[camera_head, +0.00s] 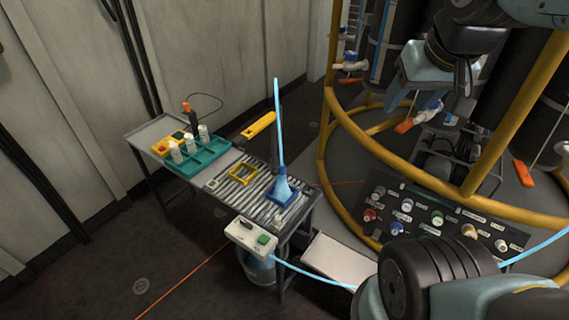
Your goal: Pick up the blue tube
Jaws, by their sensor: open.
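A thin light-blue tube (279,125) stands nearly upright above the right end of the slatted metal table. Its lower end widens into a blue flared piece (281,189) with a darker blue base resting on the slats. A second light-blue hose (312,277) runs from below the white box, passes behind my arm and shows again at the right edge. My gripper (411,106) is open at the upper right, pointing down, well to the right of the upright tube and apart from it. Nothing shows between its fingers except background parts.
A teal tray (205,160) with white bottles, a yellow frame (243,173) and a yellow-handled tool (259,125) are on or near the table. A white button box (251,237) is at its front. A yellow railing (323,150) and control panel (432,217) stand right.

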